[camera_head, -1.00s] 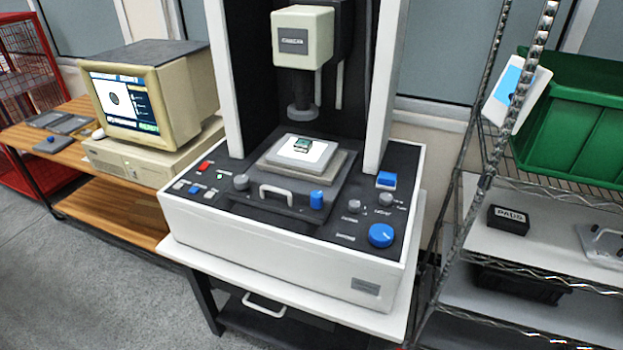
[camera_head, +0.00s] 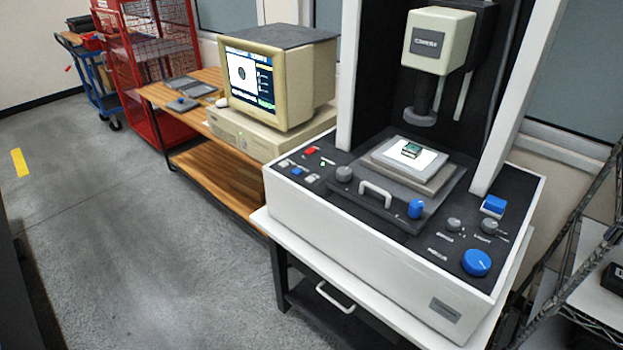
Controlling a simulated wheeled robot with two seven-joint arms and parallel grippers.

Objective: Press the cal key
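The measuring machine (camera_head: 400,275) stands on a white table, with a dark control panel on top. At the panel's left is a group of small keys: a red key (camera_head: 311,150), a blue key (camera_head: 297,172) and several white keys (camera_head: 312,179). At the panel's right is a larger blue key (camera_head: 494,205). The labels are too small to read, so I cannot tell which key is the cal key. A small green part (camera_head: 411,150) lies on the stage under the probe head (camera_head: 438,42). Neither of my grippers is in view.
A blue knob (camera_head: 477,262) and grey knobs sit on the panel's right. A beige computer (camera_head: 278,85) stands on a wooden bench (camera_head: 215,185) to the left. A wire shelf (camera_head: 590,280) is at the right. The grey floor (camera_head: 130,220) at the left is clear.

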